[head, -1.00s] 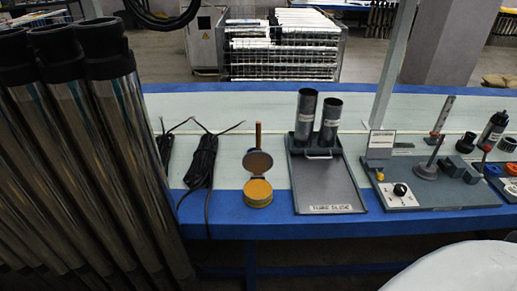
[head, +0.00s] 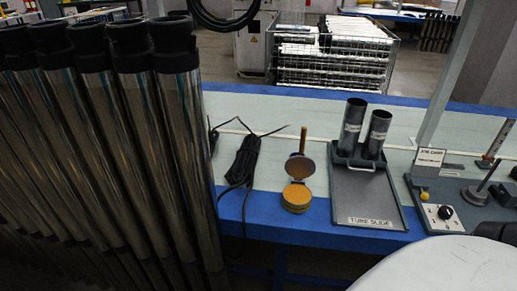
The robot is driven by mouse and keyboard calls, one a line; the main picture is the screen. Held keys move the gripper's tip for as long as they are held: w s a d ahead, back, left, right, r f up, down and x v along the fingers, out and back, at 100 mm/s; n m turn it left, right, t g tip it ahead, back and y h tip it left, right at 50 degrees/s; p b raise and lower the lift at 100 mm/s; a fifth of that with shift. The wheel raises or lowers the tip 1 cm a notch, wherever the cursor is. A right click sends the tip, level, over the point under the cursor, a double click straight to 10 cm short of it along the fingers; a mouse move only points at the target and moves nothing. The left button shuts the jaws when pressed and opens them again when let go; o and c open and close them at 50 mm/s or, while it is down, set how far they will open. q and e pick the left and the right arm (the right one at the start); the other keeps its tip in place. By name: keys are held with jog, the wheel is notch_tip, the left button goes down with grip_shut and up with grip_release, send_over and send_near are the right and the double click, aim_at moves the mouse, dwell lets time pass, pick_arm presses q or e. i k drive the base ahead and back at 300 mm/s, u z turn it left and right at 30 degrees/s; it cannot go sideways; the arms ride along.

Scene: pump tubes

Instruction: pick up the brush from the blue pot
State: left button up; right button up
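A brown upright stick, like a brush handle (head: 303,141), rises just behind the disc. Its lower end is hidden, so I cannot tell whether it sits in the pot. Neither of my grippers is in view.
Tall metallic tubes with black collars (head: 130,100) fill the left side. A black cable bundle (head: 243,160) lies left of the pot. A grey tray (head: 365,195) labelled "TUBE SLIDE" with two upright cylinders stands right of it. A switch board (head: 445,215) is farther right.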

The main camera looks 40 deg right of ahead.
aim_at(304, 129)
jog(key=u, duration=2.05)
jog(key=k, duration=1.5)
jog(key=z, duration=1.6)
